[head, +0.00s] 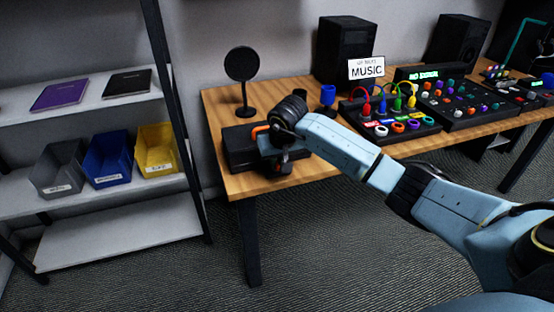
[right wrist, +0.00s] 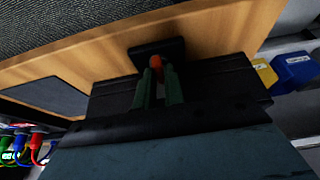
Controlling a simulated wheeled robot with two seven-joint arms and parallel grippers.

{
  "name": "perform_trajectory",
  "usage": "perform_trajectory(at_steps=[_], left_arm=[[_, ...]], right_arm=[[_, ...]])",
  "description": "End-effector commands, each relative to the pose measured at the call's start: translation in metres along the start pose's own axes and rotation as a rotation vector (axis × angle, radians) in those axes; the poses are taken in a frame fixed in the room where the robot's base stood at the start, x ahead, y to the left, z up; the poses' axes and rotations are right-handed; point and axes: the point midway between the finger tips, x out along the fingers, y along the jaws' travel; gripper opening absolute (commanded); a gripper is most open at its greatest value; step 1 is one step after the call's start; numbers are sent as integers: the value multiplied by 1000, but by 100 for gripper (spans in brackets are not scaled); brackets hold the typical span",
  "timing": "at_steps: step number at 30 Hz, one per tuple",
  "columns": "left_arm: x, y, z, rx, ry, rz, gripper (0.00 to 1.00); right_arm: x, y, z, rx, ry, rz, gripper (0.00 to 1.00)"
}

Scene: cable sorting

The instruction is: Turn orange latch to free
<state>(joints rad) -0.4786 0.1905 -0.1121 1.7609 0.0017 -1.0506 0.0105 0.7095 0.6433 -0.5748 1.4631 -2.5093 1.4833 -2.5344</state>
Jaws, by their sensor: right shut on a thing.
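The orange latch (right wrist: 156,62) shows in the right wrist view as a small orange piece on a black mount, between the tips of my right gripper (right wrist: 158,78). The two fingers are closed in on it, and most of the latch is hidden by them. In the head view my right gripper (head: 275,145) is at a low black case (head: 238,148) on the table's left front corner, and a bit of orange shows beside it. The exact angle of the latch cannot be told. My left gripper is not in view.
A round black stand (head: 242,66) is behind the case. A shelf with grey, blue and yellow bins (head: 155,148) stands left of the wooden table (head: 222,103).

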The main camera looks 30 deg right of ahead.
Motion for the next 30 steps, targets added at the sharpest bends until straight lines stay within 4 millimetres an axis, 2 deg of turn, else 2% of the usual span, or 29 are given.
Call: perform_trajectory(at_steps=[10,14,19,30], left_arm=[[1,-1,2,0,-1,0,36],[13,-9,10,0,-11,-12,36],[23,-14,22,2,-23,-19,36],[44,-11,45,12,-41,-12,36]], right_arm=[[-2,1,-1,45,1,22,0],[-2,1,-2,108,1,51,0],[-3,-1,-2,232,3,100,0],[-1,-5,-3,557,2,234,0]])
